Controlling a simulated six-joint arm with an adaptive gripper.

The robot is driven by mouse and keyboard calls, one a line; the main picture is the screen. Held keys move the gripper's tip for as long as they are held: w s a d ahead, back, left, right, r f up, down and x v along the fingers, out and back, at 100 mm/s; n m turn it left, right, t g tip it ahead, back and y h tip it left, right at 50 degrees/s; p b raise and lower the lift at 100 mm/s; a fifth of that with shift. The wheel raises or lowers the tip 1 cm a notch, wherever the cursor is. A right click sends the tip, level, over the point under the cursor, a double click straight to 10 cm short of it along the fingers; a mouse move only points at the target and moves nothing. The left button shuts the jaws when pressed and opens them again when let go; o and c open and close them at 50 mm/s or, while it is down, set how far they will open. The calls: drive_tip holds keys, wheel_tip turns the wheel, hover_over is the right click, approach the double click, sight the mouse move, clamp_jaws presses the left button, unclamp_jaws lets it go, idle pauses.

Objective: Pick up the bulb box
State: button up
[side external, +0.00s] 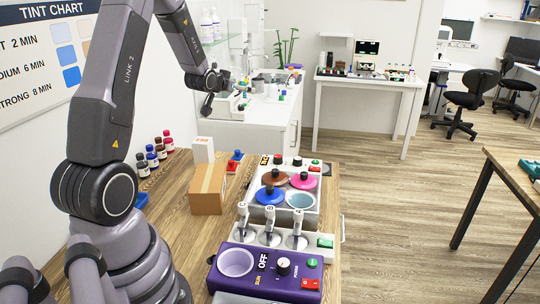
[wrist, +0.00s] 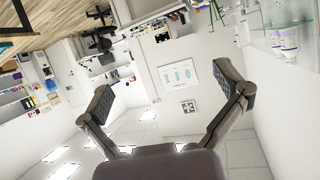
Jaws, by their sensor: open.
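A small white upright box (side external: 203,149) with faint print stands on the wooden bench in the side external view, behind a larger brown cardboard box (side external: 208,188). The white box may be the bulb box; its print is too small to read. My gripper (side external: 211,92) is raised well above and behind both boxes, apart from them. In the wrist view, my gripper (wrist: 170,88) is open, with its two fingers spread wide and nothing between them. The wrist view looks out across the room and shows neither box.
A wax heater with several pots (side external: 284,190), upright handpieces (side external: 270,226) and a purple warmer (side external: 266,271) fill the bench's right side. Small blue and red items (side external: 235,160) lie right of the white box.

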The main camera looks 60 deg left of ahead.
sight(203, 139)
drive_tip(key=s+a+f+n+y, duration=0.25)
drive_tip(key=s+a+f, duration=0.25)
drive_tip(key=a+f, duration=0.25)
drive_tip(key=s+a+f+n+y, duration=0.1)
drive_tip(key=s+a+f+y, duration=0.2)
drive_tip(key=s+a+f, duration=0.4)
drive_tip(key=shift+t, duration=0.4)
drive_tip(key=f, duration=0.3)
drive_tip(key=w+f, duration=0.1)
drive_tip(key=f, duration=0.4)
drive_tip(key=shift+w+f, duration=0.15)
drive_tip(key=shift+f, duration=0.25)
drive_tip(key=shift+w+a+f, duration=0.3)
drive_tip(key=shift+w+a, duration=0.15)
drive_tip(key=shift+a, duration=0.05)
drive_tip(key=shift+x, duration=3.1)
drive_tip(key=c, duration=1.3)
drive_tip(key=shift+o, duration=0.2)
drive_tip(key=shift+r, duration=0.15)
